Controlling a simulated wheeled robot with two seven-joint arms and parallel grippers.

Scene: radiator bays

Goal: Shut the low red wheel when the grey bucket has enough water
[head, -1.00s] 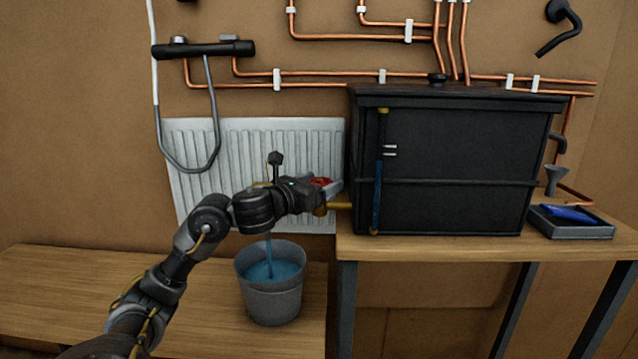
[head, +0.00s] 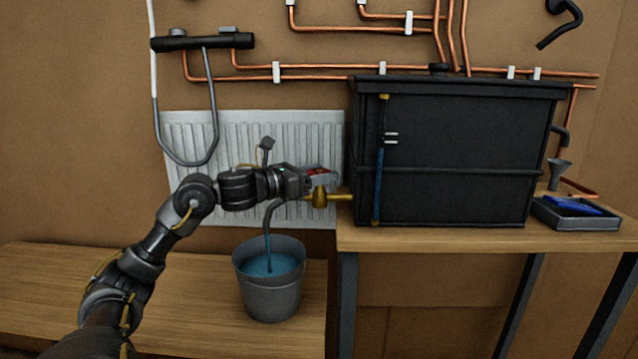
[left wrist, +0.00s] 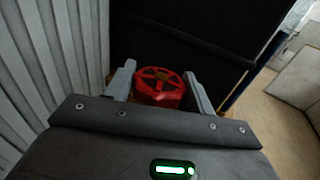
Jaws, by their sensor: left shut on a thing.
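The low red wheel (left wrist: 160,86) sits on a brass valve (head: 319,197) at the lower left of the black tank. In the left wrist view it lies between the two fingers. My left gripper (head: 325,176) is shut on the red wheel, which is mostly hidden by the fingers in the head view. A curved spout (head: 268,218) from the valve pours a blue stream into the grey bucket (head: 272,297). The bucket stands upright on the low bench, and blue water (head: 270,265) shows inside below the rim. My right gripper is not in view.
The black tank (head: 460,150) with a blue level tube (head: 378,175) stands on the higher table (head: 440,238). A white radiator (head: 235,130) is behind my arm. A tray (head: 575,215) with a blue thing is at the right. The low bench (head: 190,300) is clear beside the bucket.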

